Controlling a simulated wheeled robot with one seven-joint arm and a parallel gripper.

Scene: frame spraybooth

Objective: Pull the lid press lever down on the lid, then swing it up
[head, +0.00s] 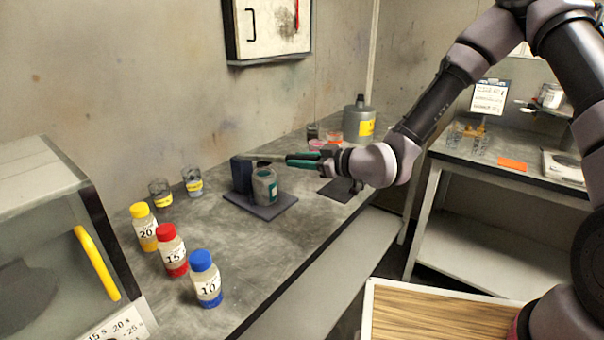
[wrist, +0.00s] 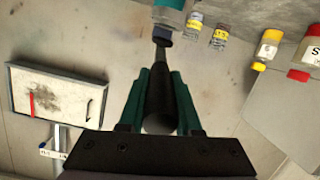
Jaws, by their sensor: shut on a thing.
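The lid press stands on the bench, with a dark upright post (head: 240,174) on a flat dark base plate (head: 264,208). A grey jar with a teal label (head: 265,186) sits on the plate beside the post. The press lever (head: 268,157) runs about level from the post top above the jar; I cannot tell whether it touches the lid. My gripper (head: 296,159), with green fingers, is shut on the lever's free end. In the wrist view the dark lever (wrist: 159,88) lies between the fingers (wrist: 160,75), its far end at a dark block (wrist: 162,35).
Yellow (head: 144,227), red (head: 172,250) and blue-capped (head: 205,279) bottles stand at the front left, with two small jars (head: 193,182) behind. A grey canister (head: 359,122) stands farther back. A wall cabinet (head: 268,30) hangs above. The bench front right is clear.

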